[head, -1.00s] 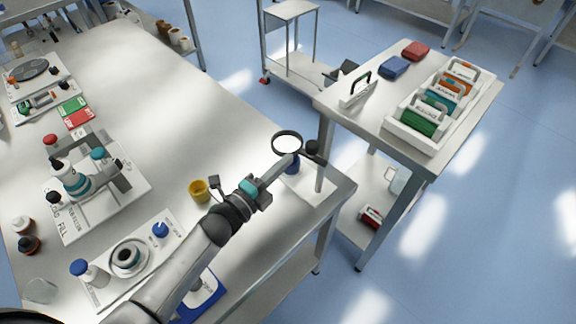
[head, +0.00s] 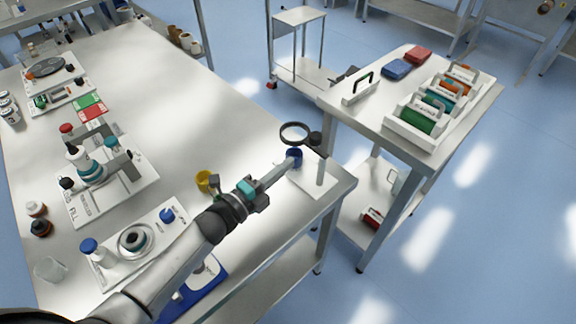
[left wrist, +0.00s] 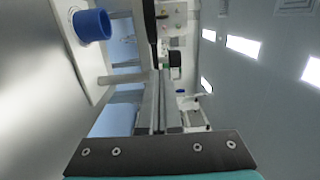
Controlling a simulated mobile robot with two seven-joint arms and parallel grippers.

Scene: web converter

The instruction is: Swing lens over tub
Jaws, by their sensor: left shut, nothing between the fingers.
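The lens (head: 295,133), a round magnifier in a dark ring, is held out to the left of its upright post (head: 321,172) at a dark joint (head: 315,138). The blue tub (head: 294,157) stands below it in the head view, on the stand's pale base (head: 312,187). It also shows at upper left in the left wrist view (left wrist: 91,26). My left gripper (head: 290,163) is shut and empty. Its fingertips are in front of the tub in the head view, below the lens ring and apart from it. My right gripper is not in view.
A yellow cup (head: 205,181) stands left of my left gripper. The bench's middle is clear.

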